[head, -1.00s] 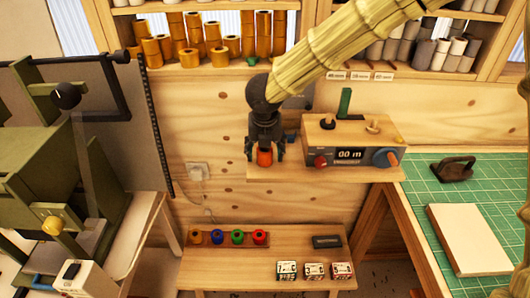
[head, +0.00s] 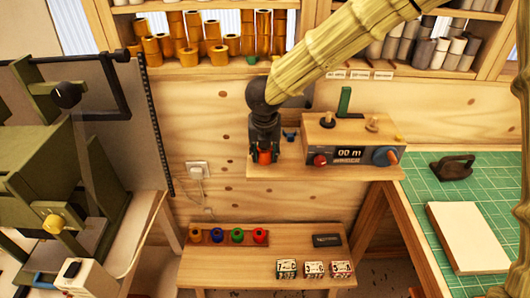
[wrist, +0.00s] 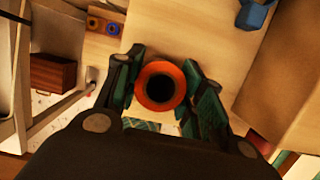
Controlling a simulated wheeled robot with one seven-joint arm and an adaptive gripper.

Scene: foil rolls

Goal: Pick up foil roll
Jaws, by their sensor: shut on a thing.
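An orange-red foil roll (head: 265,156) is between the fingers of my gripper (head: 264,150), at the left end of the small wall shelf (head: 290,172). In the wrist view the roll (wrist: 160,86) shows end-on, with a dark round hole in its middle. The fingers of my gripper (wrist: 160,92) are closed on it from both sides. The fingers hide part of the roll in the head view. I cannot tell whether its base touches the shelf.
A wooden box with a meter display (head: 350,153) stands right of my gripper. A small blue thing (head: 290,135) lies between them. Below, a bench (head: 240,268) holds several coloured rolls in a rack (head: 218,240). Gold rolls (head: 195,30) fill the upper shelf.

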